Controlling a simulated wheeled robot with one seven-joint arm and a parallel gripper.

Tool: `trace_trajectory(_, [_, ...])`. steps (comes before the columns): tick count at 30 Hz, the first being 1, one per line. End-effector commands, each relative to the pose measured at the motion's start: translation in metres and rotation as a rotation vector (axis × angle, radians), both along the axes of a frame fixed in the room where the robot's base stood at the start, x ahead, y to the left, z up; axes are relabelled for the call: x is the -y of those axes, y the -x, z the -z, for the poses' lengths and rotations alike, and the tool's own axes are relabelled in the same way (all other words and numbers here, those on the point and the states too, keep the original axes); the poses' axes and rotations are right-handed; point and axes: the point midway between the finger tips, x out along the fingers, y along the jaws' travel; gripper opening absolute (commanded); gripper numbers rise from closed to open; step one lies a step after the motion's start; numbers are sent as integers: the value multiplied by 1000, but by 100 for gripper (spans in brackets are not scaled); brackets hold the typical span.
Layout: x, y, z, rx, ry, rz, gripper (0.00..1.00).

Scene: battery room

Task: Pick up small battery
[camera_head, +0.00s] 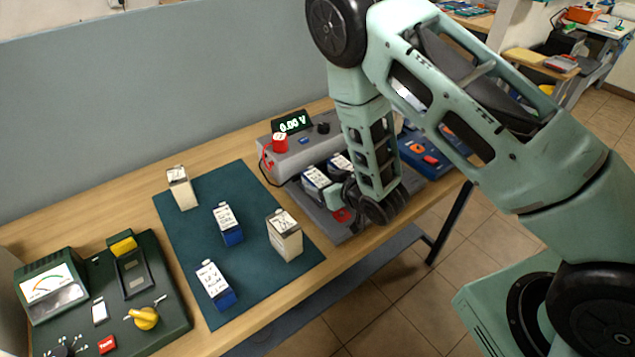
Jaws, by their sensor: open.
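Several batteries stand on a dark green mat (182,245). Two are blue and white: one near the middle (229,225) and one near the front edge (216,286). Two are cream-coloured and taller: one at the back left (182,188) and one at the right (285,236). Two more blue-and-white batteries, one at the left (316,180) and one partly hidden (341,163), sit at the grey tester (300,153). My gripper (342,193) is beside these two, right of the mat, largely hidden by my wrist. It is open; no battery is seen between its fingers.
A green meter panel (160,318) with a yellow knob fills the table's left front. The grey tester has a display reading 0.00 V (292,123) and a red terminal. A blue device (425,150) lies behind my arm. A grey-blue wall (150,85) bounds the table's back.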

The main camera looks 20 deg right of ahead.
Motion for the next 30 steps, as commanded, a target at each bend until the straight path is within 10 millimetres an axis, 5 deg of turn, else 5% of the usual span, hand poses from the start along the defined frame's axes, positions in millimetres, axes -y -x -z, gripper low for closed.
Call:
trace_trajectory(8, [-9,-32,13,1,2,-1,65])
trace_trajectory(17, [-11,-36,18,-1,2,0,65])
trace_trajectory(18, [-11,-36,18,0,1,0,62])
trace_trajectory(25, [-11,-36,18,0,1,0,0])
trace_trajectory(30, [-11,-37,17,3,0,0,0])
